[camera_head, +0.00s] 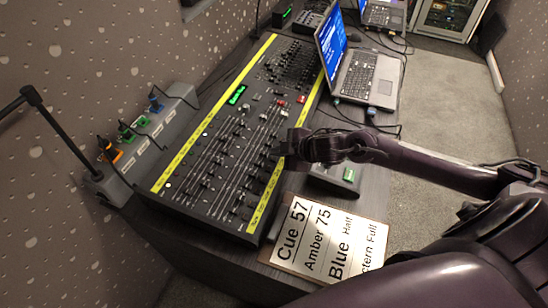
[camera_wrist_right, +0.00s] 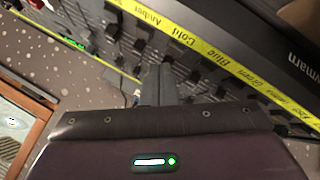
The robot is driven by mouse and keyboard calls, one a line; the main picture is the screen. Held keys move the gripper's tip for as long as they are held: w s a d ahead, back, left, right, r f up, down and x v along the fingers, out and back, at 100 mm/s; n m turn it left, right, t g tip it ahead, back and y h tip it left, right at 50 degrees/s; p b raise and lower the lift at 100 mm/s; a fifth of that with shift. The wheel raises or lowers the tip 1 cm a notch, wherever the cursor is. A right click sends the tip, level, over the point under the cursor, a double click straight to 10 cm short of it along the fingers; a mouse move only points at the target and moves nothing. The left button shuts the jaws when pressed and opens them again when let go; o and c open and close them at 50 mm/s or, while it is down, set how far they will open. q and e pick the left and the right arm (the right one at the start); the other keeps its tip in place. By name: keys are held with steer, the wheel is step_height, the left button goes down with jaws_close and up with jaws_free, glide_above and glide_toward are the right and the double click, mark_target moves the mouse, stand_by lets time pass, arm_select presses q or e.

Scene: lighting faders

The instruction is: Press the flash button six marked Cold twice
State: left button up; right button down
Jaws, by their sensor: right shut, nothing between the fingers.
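The lighting console (camera_head: 205,190) is a long dark desk of faders with yellow label strips along both long edges. My right gripper (camera_head: 287,146) is over the console's right edge. In the right wrist view its fingers (camera_wrist_right: 157,72) are together and empty, over dark fader caps and buttons. The yellow label strip (camera_wrist_right: 212,58) there reads Amber, Cold, Blue and Green. The Cold label (camera_wrist_right: 181,36) is just above and right of the fingertips. I cannot tell which button is Cold's, or whether the fingertips touch one. My left gripper is not in view.
A cue card (camera_head: 322,240) reading Cue 57, Amber 75, Blue Half lies at the console's near right. A small box with a green display (camera_head: 349,175) sits below my right forearm. An open laptop (camera_head: 358,75) stands behind. A socket strip with coloured plugs (camera_head: 140,140) is at left.

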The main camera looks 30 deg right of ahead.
steer(key=shift+f, duration=0.1)
stand_by(0.7)
steer(key=shift+f, duration=0.3)
steer(key=shift+f+b, duration=0.3)
steer(key=shift+f, duration=0.05)
stand_by(0.6)
steer(key=shift+r+p, duration=0.75)
steer(key=shift+p, duration=0.15)
steer(key=r+p, duration=0.5)
steer(key=shift+s+d, duration=0.15)
steer(key=shift+s, duration=0.05)
stand_by(0.9)
